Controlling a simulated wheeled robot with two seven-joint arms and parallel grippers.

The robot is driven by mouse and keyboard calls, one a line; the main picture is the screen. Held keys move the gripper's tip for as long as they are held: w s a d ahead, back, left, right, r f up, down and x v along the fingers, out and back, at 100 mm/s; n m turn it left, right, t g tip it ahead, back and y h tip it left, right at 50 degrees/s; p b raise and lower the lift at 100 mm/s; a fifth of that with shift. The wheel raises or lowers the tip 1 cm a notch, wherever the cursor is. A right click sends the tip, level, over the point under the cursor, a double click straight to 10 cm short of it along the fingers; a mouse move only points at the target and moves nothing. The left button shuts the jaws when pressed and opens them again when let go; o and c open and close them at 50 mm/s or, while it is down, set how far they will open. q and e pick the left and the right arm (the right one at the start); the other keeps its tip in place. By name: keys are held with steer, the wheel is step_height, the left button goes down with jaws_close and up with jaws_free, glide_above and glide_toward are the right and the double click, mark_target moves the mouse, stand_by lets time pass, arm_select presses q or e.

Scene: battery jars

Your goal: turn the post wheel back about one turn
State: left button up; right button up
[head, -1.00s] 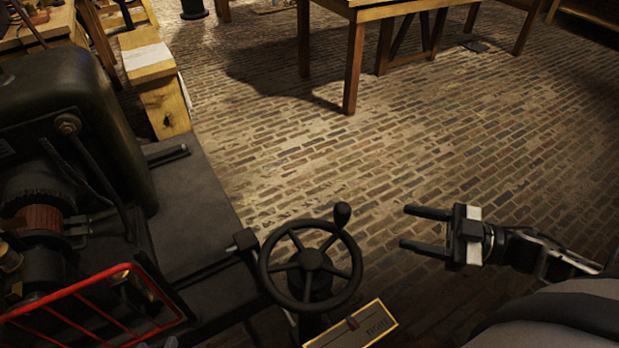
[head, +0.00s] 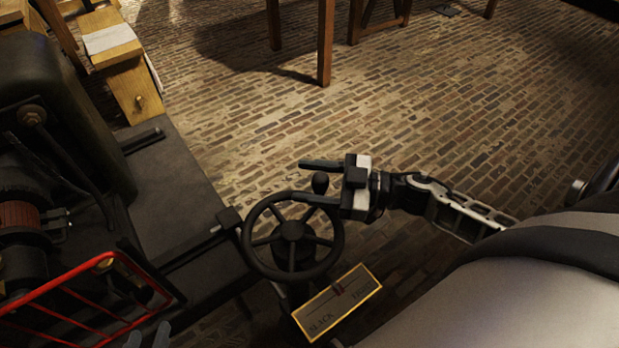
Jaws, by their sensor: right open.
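The black post wheel (head: 292,262) is a spoked handwheel with an upright knob (head: 320,184) on its far right rim. My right gripper (head: 308,182) comes in from the right and is open. Its fingers point left, one beyond the knob and one on the near side, so the knob shows between them; I cannot tell whether they touch it. A brass-edged plate (head: 358,284) lettered SLACK at one end, with a small dark red marker (head: 337,289), sits below the wheel. Two grey tips, seemingly my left gripper (head: 148,337), show at the bottom edge; the rest is cut off.
A dark machine (head: 70,130) with a red rail guard (head: 60,290) fills the left side. A wooden post block (head: 120,65) stands behind it. The brick floor (head: 460,120) is open to the right, with wooden table legs (head: 326,45) at the back.

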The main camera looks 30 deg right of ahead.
steer(key=shift+w+a, duration=0.15)
jaws_close()
steer(key=shift+w+a, duration=0.1)
